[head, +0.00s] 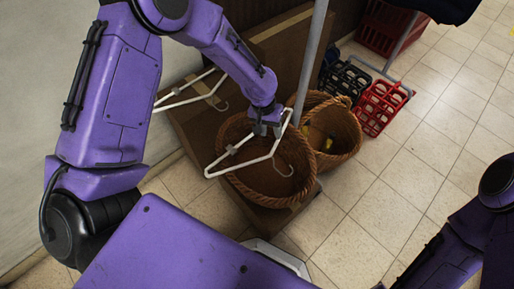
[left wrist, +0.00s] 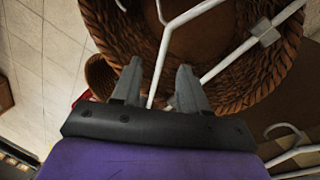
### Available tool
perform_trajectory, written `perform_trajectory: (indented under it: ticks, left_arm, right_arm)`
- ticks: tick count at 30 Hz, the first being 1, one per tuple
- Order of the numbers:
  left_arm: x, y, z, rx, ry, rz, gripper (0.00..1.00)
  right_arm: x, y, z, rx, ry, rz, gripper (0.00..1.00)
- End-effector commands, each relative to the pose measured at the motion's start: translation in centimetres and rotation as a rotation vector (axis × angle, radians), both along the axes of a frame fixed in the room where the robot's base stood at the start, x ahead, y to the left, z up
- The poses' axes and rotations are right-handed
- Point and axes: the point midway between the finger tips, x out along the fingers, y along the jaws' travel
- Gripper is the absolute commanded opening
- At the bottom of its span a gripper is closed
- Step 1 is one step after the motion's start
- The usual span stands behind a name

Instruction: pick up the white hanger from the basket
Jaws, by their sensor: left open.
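The white hanger (head: 240,164) lies across the top of a brown wicker basket (head: 262,200), with one corner past the rim and its hook hanging inside. It carries a small pale clip. My left gripper (head: 265,128) is at the hanger's far side, over the basket. In the left wrist view its two fingers (left wrist: 158,84) are open, and a bar of the hanger (left wrist: 163,48) shows between them. I cannot tell whether the fingers touch it. The basket's woven rim (left wrist: 262,82) shows beyond. My right gripper is out of view.
Another white hanger (head: 182,98) lies on a brown box (head: 200,128) to the left. A second basket (head: 346,120) with yellow items adjoins the first. A grey pole (head: 312,55) stands behind. Black (head: 345,80) and red (head: 380,106) crates are on the tiled floor. Floor on the right is clear.

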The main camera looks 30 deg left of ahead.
Motion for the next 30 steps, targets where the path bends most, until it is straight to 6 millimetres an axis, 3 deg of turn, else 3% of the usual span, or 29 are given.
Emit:
perform_trajectory:
  ticks: [3,5,22,30]
  left_arm:
    - [1.1,0.3,0.9,0.009,0.010,-0.040,0.43]
    - [1.1,0.2,0.4,0.011,0.016,-0.048,0.43]
    - [1.6,-0.7,-8.6,0.012,0.018,-0.049,0.43]
    - [1.7,-0.8,-9.0,0.011,0.016,-0.047,0.43]
  right_arm:
    - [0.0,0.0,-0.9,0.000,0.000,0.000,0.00]
    - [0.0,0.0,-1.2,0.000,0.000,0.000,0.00]
    - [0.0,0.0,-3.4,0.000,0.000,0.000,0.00]
    - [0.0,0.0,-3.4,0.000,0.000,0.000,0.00]
